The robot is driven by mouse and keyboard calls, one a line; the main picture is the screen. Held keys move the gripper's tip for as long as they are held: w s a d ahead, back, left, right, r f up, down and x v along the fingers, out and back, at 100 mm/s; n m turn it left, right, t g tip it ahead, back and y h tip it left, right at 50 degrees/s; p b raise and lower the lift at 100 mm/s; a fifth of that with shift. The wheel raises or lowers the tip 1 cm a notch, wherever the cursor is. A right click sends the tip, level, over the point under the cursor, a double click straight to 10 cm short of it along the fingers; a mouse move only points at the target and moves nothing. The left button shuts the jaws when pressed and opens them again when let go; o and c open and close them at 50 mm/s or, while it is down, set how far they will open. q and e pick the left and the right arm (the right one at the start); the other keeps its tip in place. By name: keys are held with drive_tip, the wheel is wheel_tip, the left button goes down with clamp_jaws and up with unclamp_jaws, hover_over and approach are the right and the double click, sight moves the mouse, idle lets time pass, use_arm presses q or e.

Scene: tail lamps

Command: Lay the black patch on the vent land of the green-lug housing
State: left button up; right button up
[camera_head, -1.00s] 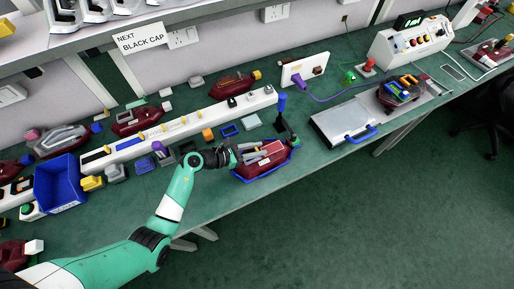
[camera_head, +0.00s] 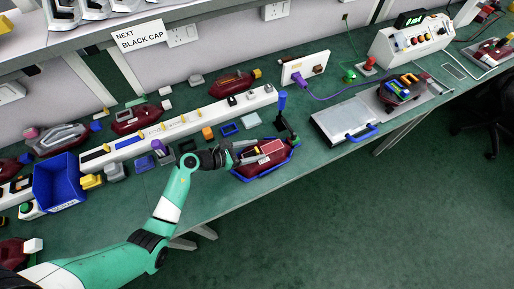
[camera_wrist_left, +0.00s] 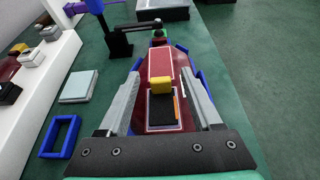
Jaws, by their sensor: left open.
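The dark red housing (camera_head: 262,163) sits in a blue cradle (camera_head: 284,165) near the bench's front edge. In the left wrist view the housing (camera_wrist_left: 188,92) has a green lug (camera_wrist_left: 158,41) at its far end. The black patch (camera_wrist_left: 161,110) lies on the near part of the housing's top, inside a pale outlined area with an orange strip along its right side. A yellow block (camera_wrist_left: 160,85) stands at its far edge. My left gripper (camera_head: 256,150) is open, its fingers apart on either side of patch and block (camera_wrist_left: 160,82). My right gripper is not in view.
A black post with a blue top (camera_head: 282,104) stands just behind the cradle. A long white rail (camera_head: 180,131) with several parts runs behind. A silver case with a blue handle (camera_head: 343,120) lies to the right. A blue bin (camera_head: 60,186) stands at left.

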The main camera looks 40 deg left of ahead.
use_arm(q)
drive_tip(key=p+v, duration=0.3)
drive_tip(key=v, duration=0.7)
drive_tip(key=shift+s, duration=0.2)
drive_tip(key=shift+r, duration=0.1)
